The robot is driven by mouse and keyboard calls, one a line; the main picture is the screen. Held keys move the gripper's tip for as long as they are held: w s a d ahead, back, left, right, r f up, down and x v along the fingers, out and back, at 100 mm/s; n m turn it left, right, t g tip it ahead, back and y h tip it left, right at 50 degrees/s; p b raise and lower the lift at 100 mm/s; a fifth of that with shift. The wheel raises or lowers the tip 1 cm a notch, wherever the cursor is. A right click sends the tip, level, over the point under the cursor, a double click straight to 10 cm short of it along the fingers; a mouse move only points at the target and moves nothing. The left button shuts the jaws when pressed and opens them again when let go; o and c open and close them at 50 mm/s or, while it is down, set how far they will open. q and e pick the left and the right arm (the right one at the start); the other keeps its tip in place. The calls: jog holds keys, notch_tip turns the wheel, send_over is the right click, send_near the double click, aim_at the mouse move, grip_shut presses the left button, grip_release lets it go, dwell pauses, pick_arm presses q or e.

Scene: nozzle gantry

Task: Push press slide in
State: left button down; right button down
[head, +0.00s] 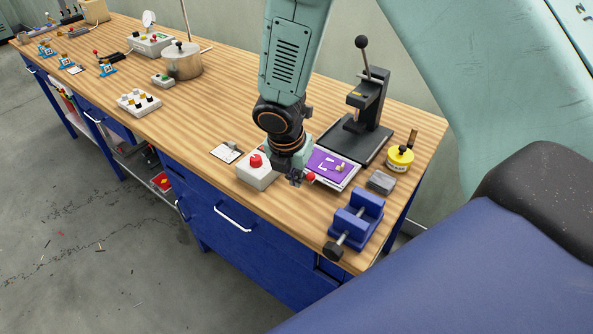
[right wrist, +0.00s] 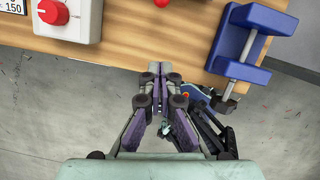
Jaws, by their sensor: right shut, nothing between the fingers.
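The slide (head: 341,170) is a purple plate with a pale edge, lying in front of the black arbor press (head: 366,120) in the head view. A red knob (head: 310,177) sits at its near end; this red knob (right wrist: 161,3) also shows at the top edge of the right wrist view. My right gripper (head: 295,179) is shut and empty, pointing down beside the knob near the table's front edge. In the right wrist view the right gripper's tips (right wrist: 160,68) are apart from the knob. My arm hides part of the slide's left side. My left gripper is not in view.
A white box with a red dial (head: 255,161) stands just left of the gripper. A blue vise (head: 358,220) stands to the right at the table's front edge. A yellow pot (head: 399,158) and a grey block (head: 381,181) are beyond it.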

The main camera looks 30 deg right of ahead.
jog(key=b+x, duration=0.2)
jog(key=x, duration=0.5)
jog(key=shift+f, duration=0.2)
jog(key=shift+w+d+r+p, duration=0.15)
jog(key=shift+w+d+p, duration=0.35)
jog(key=shift+d, duration=0.4)
jog(key=shift+w+d+r, duration=0.2)
jog(key=shift+w+d, duration=0.25)
jog(key=shift+d, duration=0.05)
jog(key=shift+w+d+f, duration=0.1)
jog(key=shift+w+d, duration=0.15)
jog(key=shift+d, duration=0.05)
